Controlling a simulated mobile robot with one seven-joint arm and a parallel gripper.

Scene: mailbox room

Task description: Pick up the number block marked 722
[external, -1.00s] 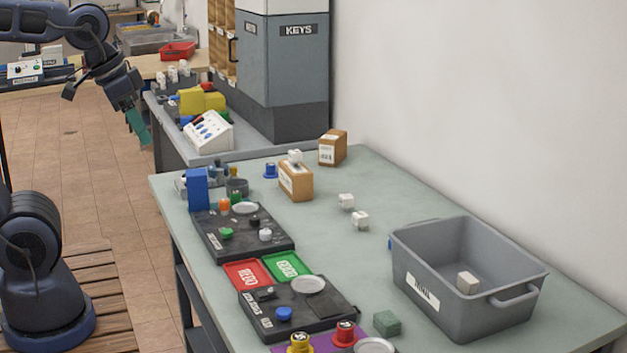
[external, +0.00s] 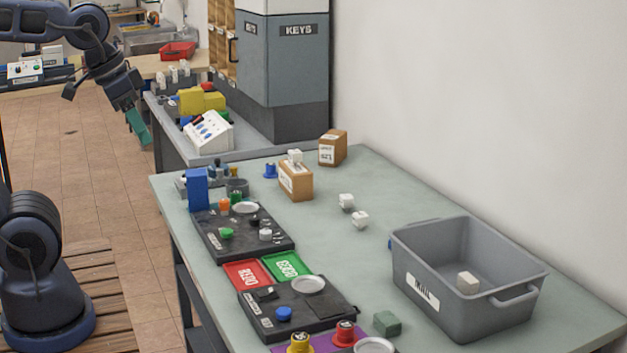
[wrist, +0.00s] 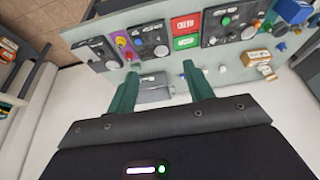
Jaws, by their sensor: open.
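Several small white blocks show in the external view, and I cannot read a number on any of them. Two blocks, one (external: 346,201) and another (external: 360,219), lie close together on the grey-green table (external: 400,185). One block (external: 467,282) is inside the grey bin (external: 440,310), and another (external: 294,156) sits on a brown box (external: 297,182). I cannot tell which is 722. My gripper (external: 138,127), with green fingers, hangs at the upper left, beside the table and far from the blocks. In the wrist view my gripper (wrist: 160,72) is open and empty.
Dark panels with knobs, one (external: 243,240) behind another (external: 290,318), and red (external: 246,273) and green (external: 288,266) trays line the table's left side. A second brown box (external: 333,148) stands at the back. A green block (external: 387,323) lies near the bin. The back right is clear.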

